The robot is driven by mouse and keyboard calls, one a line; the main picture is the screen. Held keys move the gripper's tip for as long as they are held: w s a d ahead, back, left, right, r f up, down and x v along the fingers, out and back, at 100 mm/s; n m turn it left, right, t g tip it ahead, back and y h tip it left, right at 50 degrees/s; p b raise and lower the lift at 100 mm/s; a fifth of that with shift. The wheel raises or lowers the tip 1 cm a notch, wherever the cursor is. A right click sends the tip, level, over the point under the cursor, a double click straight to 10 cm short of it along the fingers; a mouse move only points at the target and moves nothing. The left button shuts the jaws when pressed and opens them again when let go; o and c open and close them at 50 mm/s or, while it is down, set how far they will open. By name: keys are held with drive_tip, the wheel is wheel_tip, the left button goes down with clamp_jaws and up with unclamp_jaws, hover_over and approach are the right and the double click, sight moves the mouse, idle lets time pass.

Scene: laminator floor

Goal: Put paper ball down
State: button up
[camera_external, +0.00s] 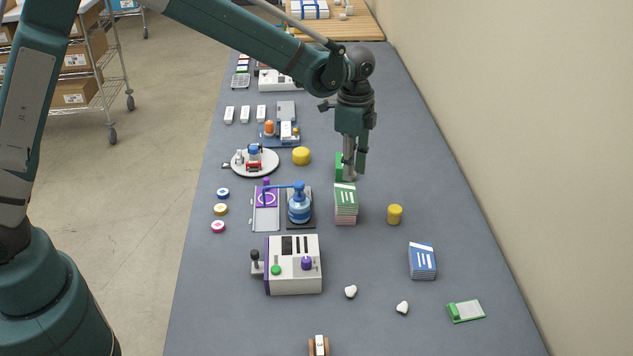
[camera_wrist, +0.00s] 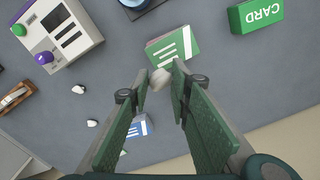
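A crumpled white paper ball (camera_wrist: 160,79) sits between the fingertips of my gripper (camera_wrist: 161,77) in the wrist view, and the fingers are closed on it. In the external view my gripper (camera_external: 351,172) points down just above and behind the green-topped card stack (camera_external: 345,192); the held ball is not clearly visible there. The stack also shows in the wrist view (camera_wrist: 173,46), just beyond the ball. Two other small white paper balls (camera_external: 350,291) (camera_external: 402,307) lie apart on the grey table.
A white machine (camera_external: 293,265) stands left of the loose balls. A blue card stack (camera_external: 423,261), a yellow cylinder (camera_external: 395,214) and a green-and-white item (camera_external: 466,311) are on the right. A green card box (camera_wrist: 256,14) stands close to the gripper.

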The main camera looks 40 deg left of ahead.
drive_tip(key=w+d+f+p, duration=0.1)
drive_tip(key=w+d+p, duration=0.1)
drive_tip(key=w+d, duration=0.7)
drive_tip(key=shift+d+f, duration=0.2)
drive_tip(key=shift+d, duration=0.35)
hover_over(395, 209)
drive_tip(key=shift+w+f, duration=0.1)
drive_tip(key=shift+f, duration=3.05)
drive_tip(key=shift+f, duration=1.85)
drive_tip(key=shift+f, duration=0.25)
drive_tip(key=o, duration=0.6)
drive_tip(key=shift+r, duration=0.1)
drive_tip(key=shift+r, duration=0.1)
